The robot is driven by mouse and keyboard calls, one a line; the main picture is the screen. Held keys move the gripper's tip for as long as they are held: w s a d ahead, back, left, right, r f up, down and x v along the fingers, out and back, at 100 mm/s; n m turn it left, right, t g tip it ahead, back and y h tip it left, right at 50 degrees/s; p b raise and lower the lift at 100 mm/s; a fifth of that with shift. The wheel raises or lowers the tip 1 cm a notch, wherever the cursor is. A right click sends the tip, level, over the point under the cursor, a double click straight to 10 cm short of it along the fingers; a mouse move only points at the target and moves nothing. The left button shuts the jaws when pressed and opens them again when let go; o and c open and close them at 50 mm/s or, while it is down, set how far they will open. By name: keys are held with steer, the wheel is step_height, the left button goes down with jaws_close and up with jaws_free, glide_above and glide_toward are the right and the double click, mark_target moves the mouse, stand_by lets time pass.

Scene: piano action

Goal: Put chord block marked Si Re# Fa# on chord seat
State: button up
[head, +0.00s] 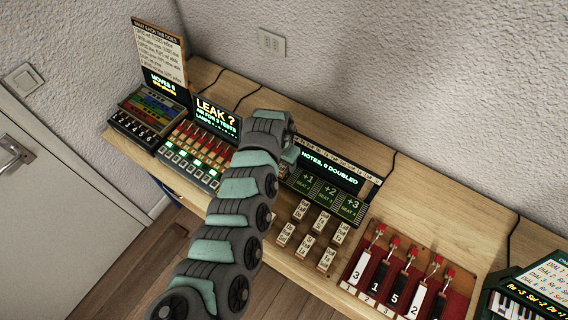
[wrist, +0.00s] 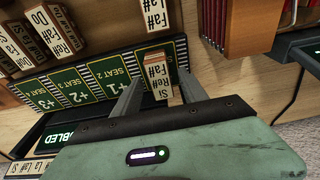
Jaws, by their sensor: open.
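The chord block marked Si Re# Fa# (wrist: 157,80) shows in the wrist view, pale on its lettered face with brown sides. It is between my gripper's two fingers (wrist: 158,92), which stand apart. Whether either finger touches it is unclear. The block is at the striped end of the seat board, beside the seat marked +1 (wrist: 117,72); whether it rests there is hidden. Seats +2 (wrist: 73,90) and +3 (wrist: 38,99) look empty. In the head view my gripper (head: 290,156) is partly hidden by my arm at the board's left end.
Several other chord blocks (head: 303,210) stand in rows in front of the board. A red rack with numbered levers (head: 385,275) is to their right. A red-lever console with the LEAK sign (head: 217,115) is left of my arm. A display (head: 330,168) stands behind the seats.

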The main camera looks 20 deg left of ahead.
mark_target(281, 168)
step_height(281, 168, up, 10)
steer(key=s, duration=0.1)
steer(key=shift+s+a+r, duration=0.15)
steer(key=shift+s+a, duration=0.05)
steer(key=shift+s, duration=0.1)
